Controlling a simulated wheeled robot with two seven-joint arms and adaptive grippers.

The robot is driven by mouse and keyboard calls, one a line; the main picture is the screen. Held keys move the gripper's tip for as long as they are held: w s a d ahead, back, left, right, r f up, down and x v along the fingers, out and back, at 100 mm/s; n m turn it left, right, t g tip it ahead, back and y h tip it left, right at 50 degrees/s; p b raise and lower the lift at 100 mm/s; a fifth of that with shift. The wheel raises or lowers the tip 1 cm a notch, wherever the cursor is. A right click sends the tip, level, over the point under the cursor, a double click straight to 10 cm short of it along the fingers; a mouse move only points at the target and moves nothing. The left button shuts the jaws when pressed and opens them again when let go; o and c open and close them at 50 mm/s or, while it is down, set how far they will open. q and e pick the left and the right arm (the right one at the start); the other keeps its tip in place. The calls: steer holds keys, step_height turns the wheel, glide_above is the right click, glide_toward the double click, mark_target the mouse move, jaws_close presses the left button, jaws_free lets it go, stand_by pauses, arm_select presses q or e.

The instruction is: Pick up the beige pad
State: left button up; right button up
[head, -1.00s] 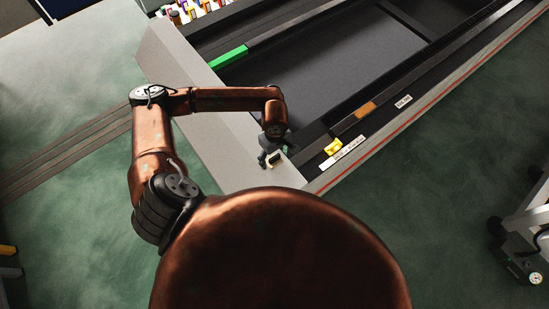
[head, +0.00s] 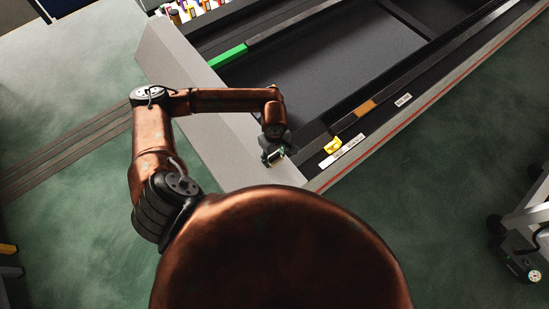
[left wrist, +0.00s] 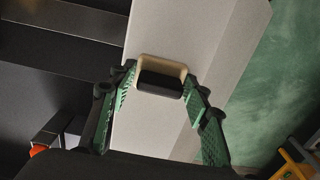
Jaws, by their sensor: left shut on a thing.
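The beige pad (left wrist: 162,63) is a small rounded block with a dark face towards the camera. In the left wrist view it sits between the tips of my left gripper (left wrist: 161,88), whose green-lined fingers are closed on its two sides. In the head view my left gripper (head: 274,155) is low over the near end of the grey rack, and the pad is mostly hidden by the fingers. I cannot tell whether the pad still touches the surface under it. My right gripper is not in view.
The grey rack edge (head: 190,75) runs beneath my left arm. A yellow piece (head: 333,146), a white label strip (head: 349,150) and an orange block (head: 366,108) lie along the rail to the right. A green bar (head: 229,57) is further back. Dark, empty bays fill the rack's middle.

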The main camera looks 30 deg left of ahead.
mark_target(274, 155)
arm_select(q)
steer(key=shift+r, duration=0.5)
step_height(274, 155, up, 2)
steer(key=shift+r+b, duration=0.15)
steer(key=shift+b, duration=0.2)
steer(key=s+d+r+b, duration=0.3)
steer(key=s+d+r, duration=0.5)
steer(key=s, duration=0.3)
steer(key=shift+d+r+b, duration=0.3)
steer(key=shift+r+b, duration=0.05)
steer(key=shift+r, duration=0.55)
